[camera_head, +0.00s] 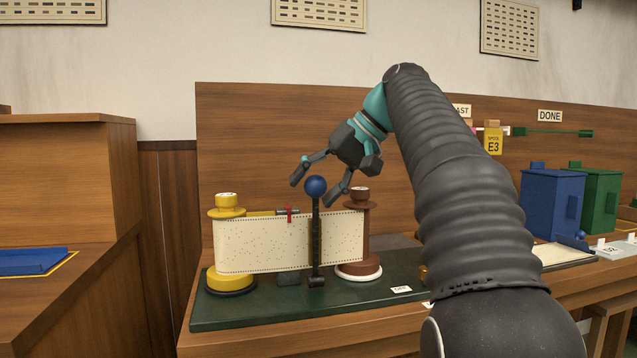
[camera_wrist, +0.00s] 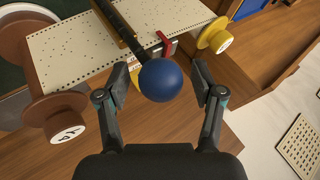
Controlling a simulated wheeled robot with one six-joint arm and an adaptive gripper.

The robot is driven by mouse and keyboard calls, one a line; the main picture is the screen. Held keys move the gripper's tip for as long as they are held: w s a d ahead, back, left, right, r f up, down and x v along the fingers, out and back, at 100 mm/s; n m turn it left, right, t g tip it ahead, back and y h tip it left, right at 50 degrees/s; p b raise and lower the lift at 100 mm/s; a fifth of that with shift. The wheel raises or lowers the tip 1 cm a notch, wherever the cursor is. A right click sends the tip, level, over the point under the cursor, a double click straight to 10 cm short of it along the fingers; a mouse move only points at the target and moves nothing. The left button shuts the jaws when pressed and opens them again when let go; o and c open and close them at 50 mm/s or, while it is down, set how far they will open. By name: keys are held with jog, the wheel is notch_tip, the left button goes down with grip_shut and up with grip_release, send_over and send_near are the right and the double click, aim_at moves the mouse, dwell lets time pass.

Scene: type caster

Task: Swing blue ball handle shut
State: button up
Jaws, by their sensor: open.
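The blue ball (camera_head: 316,186) tops a dark upright lever (camera_head: 316,240) that stands in front of a perforated paper strip (camera_head: 262,243). My gripper (camera_head: 316,190) is open, with its fingers spread to either side of the ball in the head view. In the wrist view the ball (camera_wrist: 164,80) sits between the two open fingertips, with a gap visible on both sides. Whether a finger touches it cannot be told. The strip runs between a yellow spool (camera_head: 229,245) at left and a brown spool (camera_head: 360,235) at right. A red pointer (camera_head: 289,214) is at the strip's top edge.
The device stands on a dark green base (camera_head: 250,312) on a wooden bench. Blue (camera_head: 552,203) and green (camera_head: 601,200) boxes stand at right, beyond my arm. A wooden back panel (camera_head: 270,140) rises behind the device. A blue tray (camera_head: 32,261) lies at far left.

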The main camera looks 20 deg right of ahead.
jog(key=v, duration=0.7)
jog(key=shift+d+r, duration=0.1)
jog(key=shift+r, duration=0.05)
dwell(0.6)
jog(key=shift+s+a, duration=0.15)
jog(key=shift+a, duration=0.35)
jog(key=s+a+f+h, duration=0.1)
jog(key=s+f+h, duration=0.1)
jog(key=s+f, duration=0.6)
jog(key=s+a+f+h, duration=0.1)
jog(key=s+f, duration=0.6)
jog(key=f, duration=1.2)
jog(key=s+a+f+h, duration=0.1)
jog(key=s+f+h, duration=0.3)
jog(key=s+f, duration=0.4)
notch_tip(320, 180, down, 6)
jog(key=shift+s+r+t, duration=0.2)
jog(key=shift+s+t, duration=0.15)
jog(key=shift+t, duration=0.05)
